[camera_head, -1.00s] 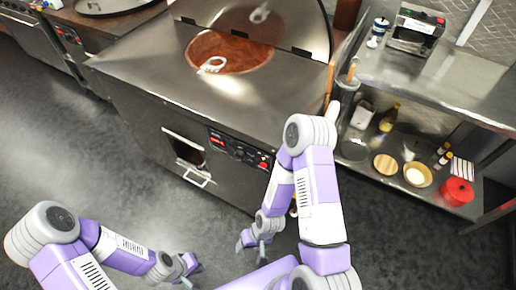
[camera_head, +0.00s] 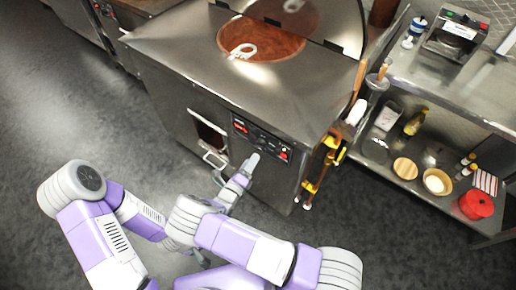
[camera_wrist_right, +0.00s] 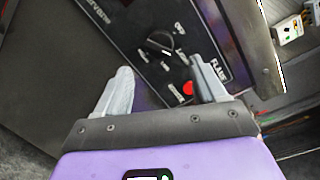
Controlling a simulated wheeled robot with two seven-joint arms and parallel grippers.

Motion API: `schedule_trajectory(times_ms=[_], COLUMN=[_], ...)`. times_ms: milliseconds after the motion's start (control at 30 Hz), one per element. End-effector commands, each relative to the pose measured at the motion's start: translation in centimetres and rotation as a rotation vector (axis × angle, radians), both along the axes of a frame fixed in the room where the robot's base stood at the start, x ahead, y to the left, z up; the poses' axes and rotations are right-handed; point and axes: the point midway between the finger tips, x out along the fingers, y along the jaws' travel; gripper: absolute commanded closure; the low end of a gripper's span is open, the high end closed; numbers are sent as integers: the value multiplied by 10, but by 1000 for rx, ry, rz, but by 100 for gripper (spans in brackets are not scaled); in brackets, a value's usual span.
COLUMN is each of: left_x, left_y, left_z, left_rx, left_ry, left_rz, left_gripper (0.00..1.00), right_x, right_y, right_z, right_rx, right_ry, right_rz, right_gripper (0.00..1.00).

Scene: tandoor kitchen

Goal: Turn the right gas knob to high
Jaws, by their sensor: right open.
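The black control panel (camera_head: 260,137) is on the tandoor's front face, with small dark controls and a red button at its right end. In the right wrist view a round black knob (camera_wrist_right: 159,42) stands on the panel near the lettering FLAME. The red button (camera_wrist_right: 187,88) is closer, between the fingers. My right gripper (camera_head: 253,161) is open and empty in front of the panel's lower edge. In the right wrist view its fingers (camera_wrist_right: 161,64) are apart, pointing at the panel, with the knob beyond their tips. My left gripper (camera_head: 201,259) is low, largely hidden behind my right arm.
The steel tandoor (camera_head: 180,60) has an open clay mouth (camera_head: 275,46) on top. A handle (camera_head: 214,157) juts out left of the panel. Tools with yellow grips (camera_head: 323,165) hang on its right side. A shelf with bowls and a red pot (camera_head: 476,205) stands right.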

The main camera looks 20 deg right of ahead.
Motion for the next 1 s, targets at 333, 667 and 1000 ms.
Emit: schedule_trajectory(times_ms=[333, 667, 1000], left_x=[0, 0, 0], left_y=[0, 0, 0], left_z=[-8, -11, -11], left_rx=[0, 0, 0], left_ry=[0, 0, 0], left_rz=[0, 0, 0], left_gripper=[100, 100, 100], right_x=[38, 54, 54], right_y=[-34, -49, -48], right_z=[0, 1, 1], right_rx=[-6, -3, -3], right_ry=[-3, -2, -2], right_rz=[4, 4, 3], right_gripper=[30, 30, 54])
